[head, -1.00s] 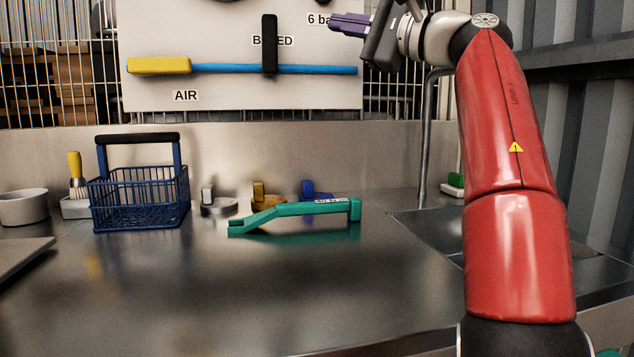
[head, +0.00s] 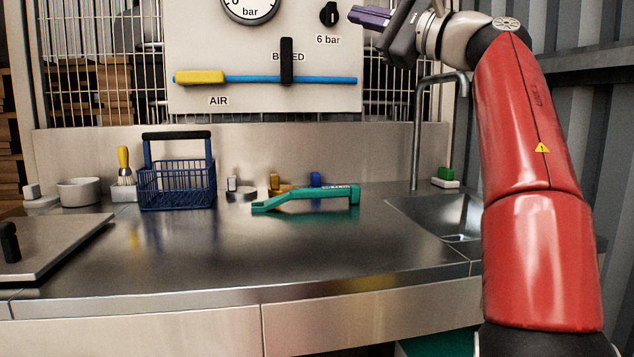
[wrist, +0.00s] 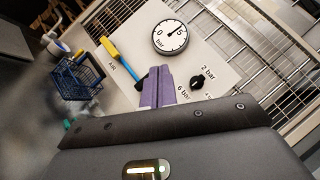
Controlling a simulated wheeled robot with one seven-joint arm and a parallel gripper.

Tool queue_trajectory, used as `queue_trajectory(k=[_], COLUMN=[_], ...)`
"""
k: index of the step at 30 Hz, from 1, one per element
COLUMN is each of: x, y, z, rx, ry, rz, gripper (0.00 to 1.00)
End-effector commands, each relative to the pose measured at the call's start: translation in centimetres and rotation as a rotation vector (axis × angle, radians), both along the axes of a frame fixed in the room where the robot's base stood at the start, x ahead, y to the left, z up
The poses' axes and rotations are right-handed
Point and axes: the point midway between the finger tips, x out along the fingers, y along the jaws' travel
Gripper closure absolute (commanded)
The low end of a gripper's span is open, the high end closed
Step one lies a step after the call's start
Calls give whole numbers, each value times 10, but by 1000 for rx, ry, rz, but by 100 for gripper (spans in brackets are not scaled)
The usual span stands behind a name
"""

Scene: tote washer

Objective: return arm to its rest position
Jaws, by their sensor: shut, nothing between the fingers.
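My gripper (head: 369,17) is at the top of the head view, raised in front of the right part of the white panel (head: 200,55). Its purple fingers point left and are shut, with nothing between them. They also show in the wrist view (wrist: 157,88), in front of the panel. My red arm stands upright at the right of the head view. The panel carries a gauge (head: 248,8), a black knob (head: 328,14) near the "6 bar" label, and a blue bar with a yellow end (head: 200,77) and a black upright handle (head: 286,62).
On the steel counter (head: 200,260) stand a blue wire basket (head: 177,186), a green angled tool (head: 306,196), a white bowl (head: 79,192), a brush (head: 124,160) and small coloured items. A sink (head: 450,222) with a tap (head: 417,130) is beside my arm. The counter's front middle is clear.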

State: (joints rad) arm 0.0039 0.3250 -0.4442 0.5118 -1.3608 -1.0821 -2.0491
Motion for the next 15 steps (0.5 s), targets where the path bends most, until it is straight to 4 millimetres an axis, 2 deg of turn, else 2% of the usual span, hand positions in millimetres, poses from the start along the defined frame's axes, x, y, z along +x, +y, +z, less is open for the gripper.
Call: queue_trajectory(k=[8,12,15], x=[-10,-15,-18], y=[-40,-72,-101], z=[28,39,39], rx=[350,626,870], ry=[129,236,335], rz=[37,81,126], gripper=[100,100,100])
